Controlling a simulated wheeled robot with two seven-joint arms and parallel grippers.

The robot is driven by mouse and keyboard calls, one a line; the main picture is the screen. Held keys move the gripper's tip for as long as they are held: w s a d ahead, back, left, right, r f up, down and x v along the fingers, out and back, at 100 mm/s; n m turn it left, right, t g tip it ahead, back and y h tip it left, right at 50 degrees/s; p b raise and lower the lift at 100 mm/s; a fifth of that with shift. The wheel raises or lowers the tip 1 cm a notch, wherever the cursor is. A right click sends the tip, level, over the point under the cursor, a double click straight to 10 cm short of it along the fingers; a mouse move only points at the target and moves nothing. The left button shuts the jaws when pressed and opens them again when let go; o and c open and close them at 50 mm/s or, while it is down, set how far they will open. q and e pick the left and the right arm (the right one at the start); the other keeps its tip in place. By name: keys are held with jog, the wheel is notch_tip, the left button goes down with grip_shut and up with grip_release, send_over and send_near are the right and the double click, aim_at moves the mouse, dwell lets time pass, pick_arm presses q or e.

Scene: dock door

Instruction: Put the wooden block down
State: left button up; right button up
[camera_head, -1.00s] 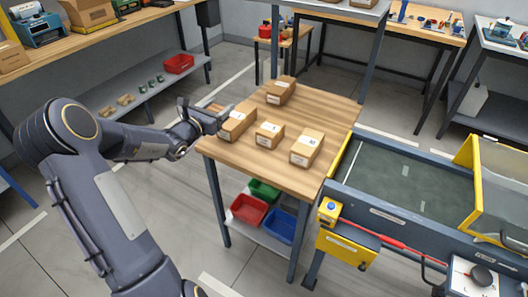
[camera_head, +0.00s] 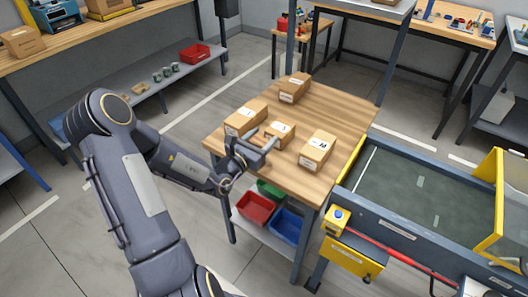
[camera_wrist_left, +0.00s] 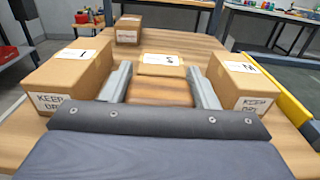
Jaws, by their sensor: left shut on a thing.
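My left gripper (camera_head: 259,146) is over the near-left part of the wooden table (camera_head: 345,113), close in front of the small middle carton (camera_head: 281,133). In the left wrist view its two grey fingers stand on either side of the wooden block (camera_wrist_left: 160,92), a darker brown piece with wood grain, and are shut on it. The head view hardly shows the block behind the fingers. I cannot tell whether it touches the tabletop. My right gripper is not in view.
Cartons stand left (camera_head: 246,118), right (camera_head: 318,150) and at the back (camera_head: 295,88) of the table. Red (camera_head: 255,207) and blue (camera_head: 287,223) bins sit on the shelf below. A conveyor (camera_head: 420,190) adjoins the right side. The table's right strip is clear.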

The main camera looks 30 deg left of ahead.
pick_arm(q)
jog(key=shift+s+d+f, duration=0.1)
jog(key=shift+d+f, duration=0.1)
jog(key=shift+f, duration=0.05)
jog(key=shift+s+d+f+b, duration=0.1)
jog(key=shift+d+f+b, duration=0.1)
jog(key=shift+f, duration=0.75)
jog(key=shift+s+d+f+b, duration=0.1)
jog(key=shift+d+f, duration=0.05)
jog(key=shift+f, duration=0.8)
jog(key=shift+f, duration=0.15)
jog(key=o, duration=1)
